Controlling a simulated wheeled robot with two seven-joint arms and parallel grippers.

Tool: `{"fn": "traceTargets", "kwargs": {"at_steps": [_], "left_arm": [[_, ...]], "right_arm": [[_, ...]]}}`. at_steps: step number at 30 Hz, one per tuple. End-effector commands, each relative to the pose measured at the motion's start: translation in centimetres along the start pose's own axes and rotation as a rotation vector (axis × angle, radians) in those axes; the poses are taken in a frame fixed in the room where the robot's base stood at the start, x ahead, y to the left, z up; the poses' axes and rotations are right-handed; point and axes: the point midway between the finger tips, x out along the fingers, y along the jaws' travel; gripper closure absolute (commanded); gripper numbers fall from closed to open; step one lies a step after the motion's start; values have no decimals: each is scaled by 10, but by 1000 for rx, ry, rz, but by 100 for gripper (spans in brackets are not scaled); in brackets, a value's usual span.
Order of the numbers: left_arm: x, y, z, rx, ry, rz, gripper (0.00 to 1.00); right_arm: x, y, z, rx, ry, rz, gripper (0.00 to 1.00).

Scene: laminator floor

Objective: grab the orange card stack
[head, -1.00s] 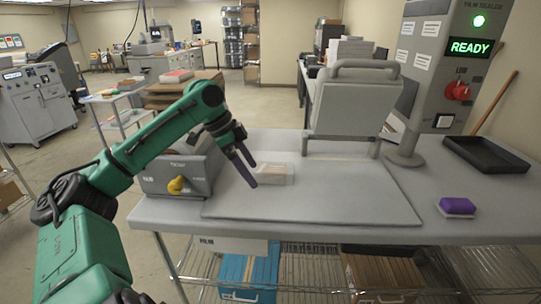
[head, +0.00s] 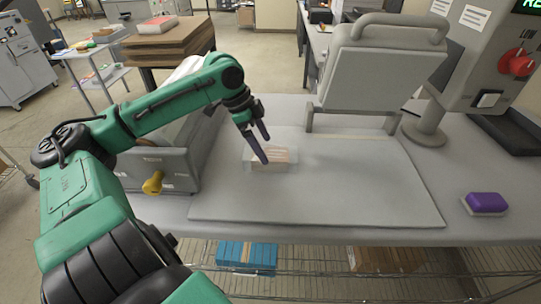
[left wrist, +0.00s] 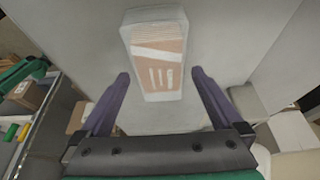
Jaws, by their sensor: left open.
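The orange card stack (head: 284,156) is a pale orange block in a clear wrap with white bands, lying flat on the grey plate (head: 330,205) of the bench. In the left wrist view the stack (left wrist: 158,62) lies ahead of and partly between the fingers. My left gripper (head: 264,147) is open and empty, with dark purple fingers pointing down at the stack and hiding part of it in the head view. The fingers also show in the left wrist view (left wrist: 160,76), one on each side of the stack's near end. I cannot tell whether they touch it. My right gripper is not in view.
A raised grey press lid (head: 378,68) stands behind the plate. A purple block (head: 487,203) and a control post (head: 428,125) are at the right. The plate's front half is clear.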

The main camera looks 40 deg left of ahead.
Motion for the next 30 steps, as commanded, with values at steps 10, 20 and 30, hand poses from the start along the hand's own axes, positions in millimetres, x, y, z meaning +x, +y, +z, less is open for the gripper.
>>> {"fn": "traceTargets", "kwargs": {"at_steps": [10, 20, 30], "left_arm": [[45, 0, -1, 1, -6, 2, 0], [48, 0, -2, 0, 0, 1, 0], [52, 0, 0, 0, 0, 1, 0]], "right_arm": [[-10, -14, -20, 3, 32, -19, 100], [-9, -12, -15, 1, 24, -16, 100], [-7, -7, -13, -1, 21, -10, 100]]}}
